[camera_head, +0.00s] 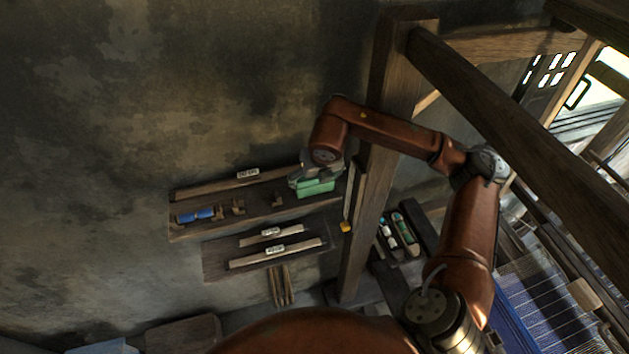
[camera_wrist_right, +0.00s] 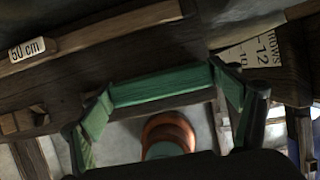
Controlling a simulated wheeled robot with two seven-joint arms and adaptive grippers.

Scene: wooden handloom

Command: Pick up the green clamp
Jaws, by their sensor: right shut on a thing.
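The green clamp (camera_head: 316,188) is at the right end of the upper wall shelf. I cannot tell whether the clamp still touches the shelf. My left gripper is not in view.
The upper shelf (camera_head: 250,220) holds a labelled wooden stick (camera_head: 222,184), a blue item (camera_head: 196,215) and small brown pieces. A lower shelf (camera_head: 218,259) has labelled sticks. The loom's wooden post (camera_head: 383,130) stands close right of the shelves.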

